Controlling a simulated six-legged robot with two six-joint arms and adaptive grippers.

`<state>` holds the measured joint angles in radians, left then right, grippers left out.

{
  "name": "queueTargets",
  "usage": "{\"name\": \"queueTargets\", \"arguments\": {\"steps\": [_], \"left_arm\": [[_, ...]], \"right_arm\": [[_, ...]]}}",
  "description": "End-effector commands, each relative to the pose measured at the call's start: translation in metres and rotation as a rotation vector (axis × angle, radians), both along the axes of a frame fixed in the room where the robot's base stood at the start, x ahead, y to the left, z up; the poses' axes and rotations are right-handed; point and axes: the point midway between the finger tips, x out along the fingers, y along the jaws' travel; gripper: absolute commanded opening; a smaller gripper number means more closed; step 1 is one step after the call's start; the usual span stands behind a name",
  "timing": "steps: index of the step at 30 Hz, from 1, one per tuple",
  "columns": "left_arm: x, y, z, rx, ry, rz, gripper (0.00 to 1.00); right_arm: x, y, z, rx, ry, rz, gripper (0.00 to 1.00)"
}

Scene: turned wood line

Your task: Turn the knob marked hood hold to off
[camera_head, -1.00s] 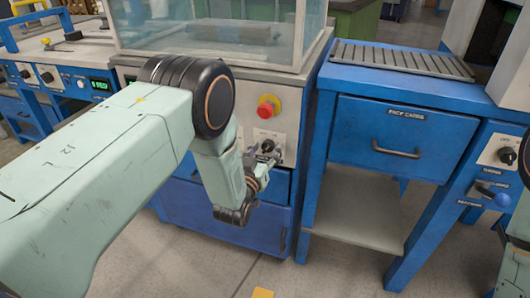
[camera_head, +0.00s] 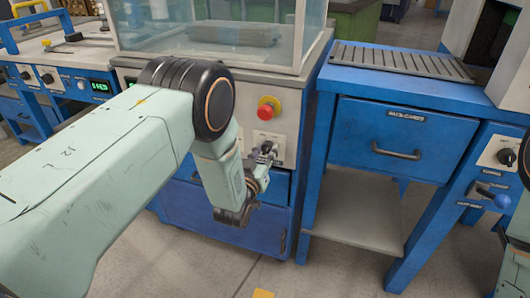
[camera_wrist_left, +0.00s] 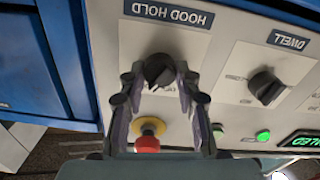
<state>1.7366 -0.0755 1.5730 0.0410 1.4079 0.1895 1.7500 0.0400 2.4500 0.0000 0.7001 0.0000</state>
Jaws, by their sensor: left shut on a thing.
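The black hood hold knob (camera_wrist_left: 158,71) sits on a pale panel, beside its dark HOOD HOLD label (camera_wrist_left: 168,13), which reads upside down in the left wrist view. My left gripper (camera_wrist_left: 159,82) is shut on this knob, one finger on each side. The small marks around the knob are too blurred to read, and I cannot tell which setting it points to. In the head view, my left gripper (camera_head: 263,156) is at the panel below the red button and covers most of the knob. My right gripper is not in view; only part of that arm shows at the right edge.
A red stop button (camera_head: 266,110) on a yellow base sits just above the knob. A DWELL knob (camera_wrist_left: 266,86) and green lights (camera_wrist_left: 263,136) share the panel. A blue bench with a drawer (camera_head: 390,140) stands to the right. Grey floor lies open in front.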

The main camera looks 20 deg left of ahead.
Motion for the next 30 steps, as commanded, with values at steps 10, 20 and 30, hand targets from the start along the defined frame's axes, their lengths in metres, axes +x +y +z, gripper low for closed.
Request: {"name": "queueTargets", "arguments": {"steps": [10, 20, 30], "left_arm": [[-0.001, 0.0, 0.0, -0.228, 0.011, -0.001, 0.01], [-0.001, 0.0, 0.0, -0.541, 0.022, 0.0, 0.01], [-0.001, 0.0, -0.001, -0.821, 0.032, 0.0, 0.01]], "right_arm": [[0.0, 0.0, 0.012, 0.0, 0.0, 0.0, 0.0], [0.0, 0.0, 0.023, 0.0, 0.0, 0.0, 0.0], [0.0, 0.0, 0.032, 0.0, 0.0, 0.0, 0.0]]}}
